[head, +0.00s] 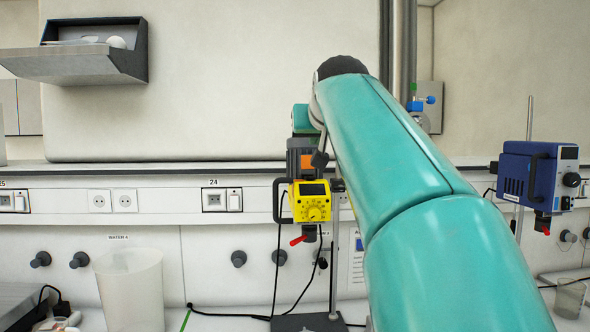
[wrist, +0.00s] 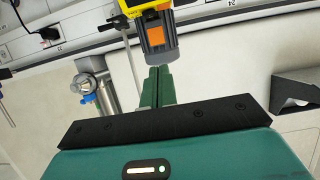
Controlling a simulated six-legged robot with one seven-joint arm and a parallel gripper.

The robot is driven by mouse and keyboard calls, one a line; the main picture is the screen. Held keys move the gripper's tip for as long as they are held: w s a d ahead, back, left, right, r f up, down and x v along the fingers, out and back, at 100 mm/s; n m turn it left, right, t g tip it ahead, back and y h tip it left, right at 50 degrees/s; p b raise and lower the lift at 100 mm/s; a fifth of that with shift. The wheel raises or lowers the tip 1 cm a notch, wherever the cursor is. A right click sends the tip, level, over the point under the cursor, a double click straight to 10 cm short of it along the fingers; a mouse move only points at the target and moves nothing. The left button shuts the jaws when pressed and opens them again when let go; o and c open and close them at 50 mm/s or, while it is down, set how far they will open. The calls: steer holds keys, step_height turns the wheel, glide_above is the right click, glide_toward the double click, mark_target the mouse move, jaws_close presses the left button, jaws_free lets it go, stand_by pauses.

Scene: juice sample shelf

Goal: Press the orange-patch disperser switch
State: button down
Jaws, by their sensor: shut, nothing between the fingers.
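The orange-patch disperser has a yellow control box (head: 310,203) with a dial and dark display, below a grey motor housing. The orange patch (head: 307,161) is on that housing and also shows in the wrist view (wrist: 155,35). My gripper (wrist: 158,70) is shut and empty, its green fingers pointing at the housing's grey end cap. The fingertips overlap or lie very close to the cap; I cannot tell whether they touch. In the head view, my arm hides much of the gripper. I cannot make out the switch itself.
A blue disperser (head: 530,177) stands at the right on its own rod. A grey wall box (head: 95,52) hangs at the upper left. Metal pipes with a blue valve (head: 420,103) rise behind my arm.

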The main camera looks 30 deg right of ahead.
glide_above(310, 178)
steer(key=s, duration=0.2)
steer(key=f, duration=0.3)
steer(key=shift+w+a+f, duration=0.2)
steer(key=shift+w+f, duration=0.05)
steer(key=shift+f, duration=0.1)
steer(key=shift+w+d+f, duration=0.1)
steer(key=shift+w+f, duration=0.1)
steer(key=shift+f, duration=0.1)
steer(key=shift+s+a+f, duration=0.2)
steer(key=shift+s+f, duration=0.15)
steer(key=shift+f, duration=0.3)
steer(key=shift+w+f, duration=0.2)
steer(key=shift+f, duration=0.6)
steer(key=shift+s+f, duration=0.2)
steer(key=shift+w, duration=0.15)
